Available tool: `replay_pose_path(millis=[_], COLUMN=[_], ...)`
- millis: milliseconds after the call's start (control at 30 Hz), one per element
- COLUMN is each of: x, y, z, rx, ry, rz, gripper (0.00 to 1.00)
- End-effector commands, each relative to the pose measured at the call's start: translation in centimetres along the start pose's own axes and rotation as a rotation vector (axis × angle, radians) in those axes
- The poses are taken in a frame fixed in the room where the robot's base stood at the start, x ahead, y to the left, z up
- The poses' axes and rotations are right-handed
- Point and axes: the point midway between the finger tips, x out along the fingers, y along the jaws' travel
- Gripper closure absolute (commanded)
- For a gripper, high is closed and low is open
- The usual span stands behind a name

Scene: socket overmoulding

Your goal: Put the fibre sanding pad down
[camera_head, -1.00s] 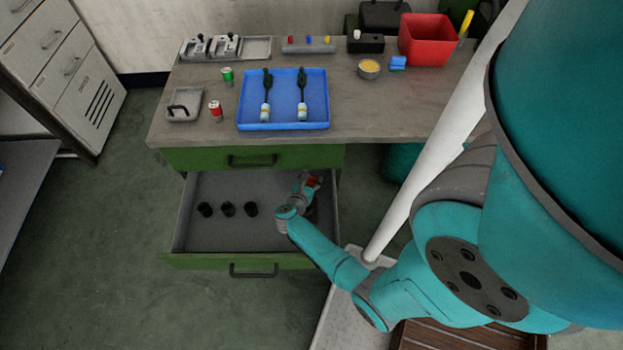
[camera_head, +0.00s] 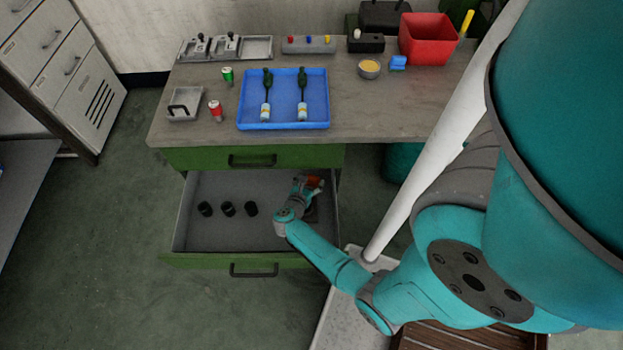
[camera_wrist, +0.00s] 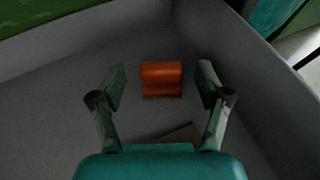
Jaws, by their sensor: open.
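The sanding pad appears as an orange-brown block (camera_wrist: 162,78) on the grey drawer floor, in the corner region of the open drawer. My gripper (camera_wrist: 162,88) is open, with one finger on each side of the pad and a visible gap to both. In the head view my gripper (camera_head: 306,188) is inside the right part of the open drawer (camera_head: 225,238). There the pad (camera_head: 314,181) shows only as a small orange patch beside it, partly covered by my wrist.
Several black cylindrical pieces (camera_head: 228,209) stand in the drawer's left half. The drawer walls lie close to my gripper at the right. The workbench (camera_head: 360,118) above holds a blue tray (camera_head: 284,126) with two dark-handled items, cans and a red bin (camera_head: 427,40).

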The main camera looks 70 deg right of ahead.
Motion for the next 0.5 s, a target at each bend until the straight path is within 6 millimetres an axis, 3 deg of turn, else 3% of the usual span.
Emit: replay_pose_path(millis=[500], x=[-8.6], y=[0.0], z=[-0.1], rx=[-0.002], ry=[0.0], rz=[0.004], gripper=[0.24])
